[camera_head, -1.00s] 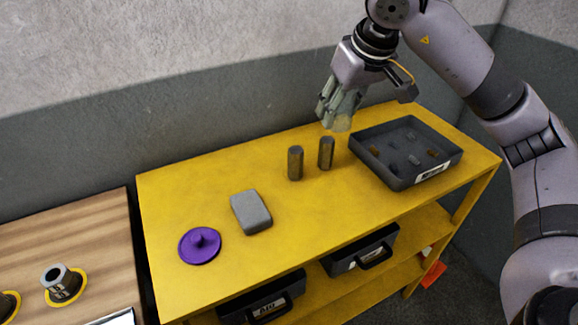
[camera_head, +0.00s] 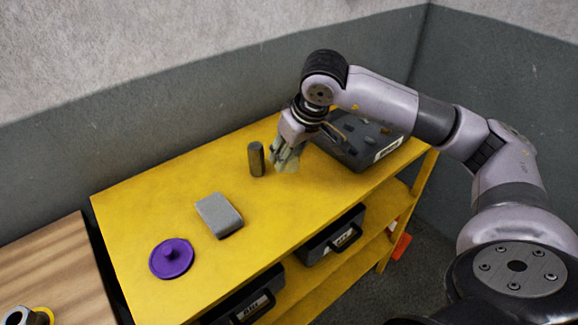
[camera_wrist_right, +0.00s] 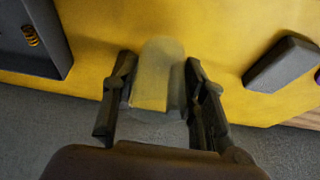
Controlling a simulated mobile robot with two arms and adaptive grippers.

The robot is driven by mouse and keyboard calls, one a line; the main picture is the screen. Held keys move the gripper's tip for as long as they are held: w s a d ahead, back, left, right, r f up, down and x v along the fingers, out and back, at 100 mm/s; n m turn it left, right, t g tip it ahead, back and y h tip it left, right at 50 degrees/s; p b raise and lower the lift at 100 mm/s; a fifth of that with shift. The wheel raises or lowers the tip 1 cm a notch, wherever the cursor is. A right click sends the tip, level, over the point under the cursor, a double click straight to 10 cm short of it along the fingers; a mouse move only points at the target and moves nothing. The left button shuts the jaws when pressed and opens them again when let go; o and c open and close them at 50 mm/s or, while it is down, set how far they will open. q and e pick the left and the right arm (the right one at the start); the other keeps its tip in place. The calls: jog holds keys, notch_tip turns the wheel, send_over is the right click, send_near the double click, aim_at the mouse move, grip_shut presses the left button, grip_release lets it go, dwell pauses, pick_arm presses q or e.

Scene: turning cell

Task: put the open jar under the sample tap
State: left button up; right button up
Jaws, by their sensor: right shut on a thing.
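My right gripper (camera_head: 285,160) is shut on a pale, see-through jar (camera_head: 288,165), over the back right of the yellow bench. The wrist view shows the jar (camera_wrist_right: 160,75) between the two dark fingers (camera_wrist_right: 155,95), with yellow bench top behind it. I cannot tell whether the jar touches the bench, and its mouth is not clear. A purple disc with a knob, like a lid (camera_head: 171,258), lies at the front left of the bench. I see no sample tap. My left gripper is not in view.
On the yellow bench (camera_head: 140,205), a dark post (camera_head: 256,160) stands just left of the jar. A grey block (camera_head: 219,215) lies nearer. A dark tray (camera_head: 350,157) with small parts is at the right. Dark bins (camera_head: 320,245) sit below. A wooden table (camera_head: 50,268) is at left.

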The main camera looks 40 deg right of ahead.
aim_at(289, 168)
jog(key=shift+f, duration=2.2)
jog(key=shift+f, duration=0.1)
jog(key=shift+f, duration=0.15)
jog(key=o, duration=1)
jog(key=shift+o, duration=0.2)
